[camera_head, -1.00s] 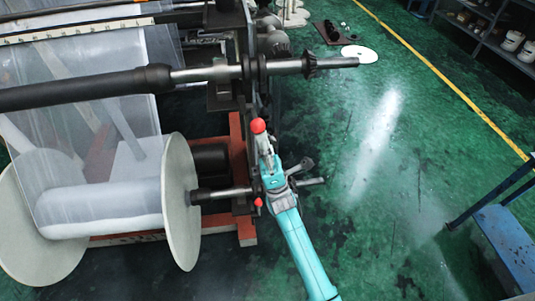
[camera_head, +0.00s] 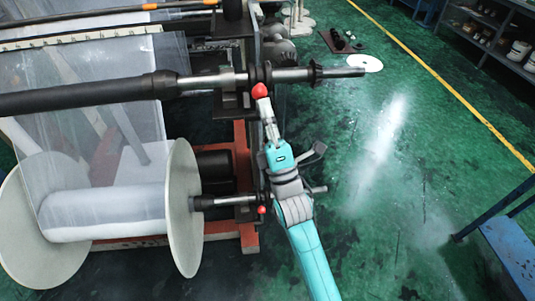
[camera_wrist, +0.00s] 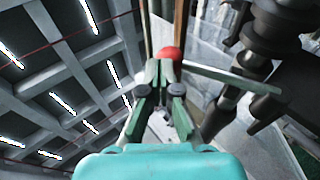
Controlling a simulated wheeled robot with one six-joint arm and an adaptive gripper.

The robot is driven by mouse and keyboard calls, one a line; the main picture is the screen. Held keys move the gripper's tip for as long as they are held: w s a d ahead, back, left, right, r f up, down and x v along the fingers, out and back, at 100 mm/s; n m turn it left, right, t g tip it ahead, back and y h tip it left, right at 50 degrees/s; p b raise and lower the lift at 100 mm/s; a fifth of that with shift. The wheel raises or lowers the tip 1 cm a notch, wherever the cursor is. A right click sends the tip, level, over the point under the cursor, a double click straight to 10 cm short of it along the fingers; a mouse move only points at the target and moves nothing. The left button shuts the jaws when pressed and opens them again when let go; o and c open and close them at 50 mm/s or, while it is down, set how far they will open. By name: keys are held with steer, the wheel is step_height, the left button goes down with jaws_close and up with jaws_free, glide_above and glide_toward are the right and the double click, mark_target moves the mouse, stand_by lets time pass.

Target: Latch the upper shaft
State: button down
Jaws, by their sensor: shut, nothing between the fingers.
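The upper shaft (camera_head: 215,80) runs across the top of the head view, dark on the left and bare metal toward its right end. A red knob (camera_head: 260,90) sits just below it at the upright frame plate; the rest of its latch is hard to make out. My gripper (camera_head: 266,104) is shut and points up at the underside of the knob. In the wrist view the red knob (camera_wrist: 169,53) is right at the tips of my gripper (camera_wrist: 161,64), apparently touching. Dark shaft fittings (camera_wrist: 268,32) show to the upper right.
A lower shaft (camera_head: 228,201) with a white film roll (camera_head: 105,212) is below, with a second red knob (camera_head: 262,210) near my arm. A blue bench (camera_head: 510,250) stands at the right. The green floor between is clear.

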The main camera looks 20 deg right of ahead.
mark_target(263, 86)
steer(key=shift+w+a+r+m+g+h, duration=0.25)
steer(key=shift+w+r+g, duration=0.4)
steer(key=shift+g, duration=0.35)
steer(key=shift+w+d+r+m+g+h, duration=0.4)
steer(key=shift+m+g+h, duration=0.3)
steer(key=shift+g, duration=0.2)
steer(key=shift+w+d+r, duration=0.2)
steer(key=shift+w, duration=0.3)
steer(key=shift+w+d+r, duration=0.15)
steer(key=shift+w+r, duration=0.05)
steer(key=shift+w, duration=0.3)
steer(key=shift+w+r, duration=0.1)
steer(key=shift+r, duration=0.15)
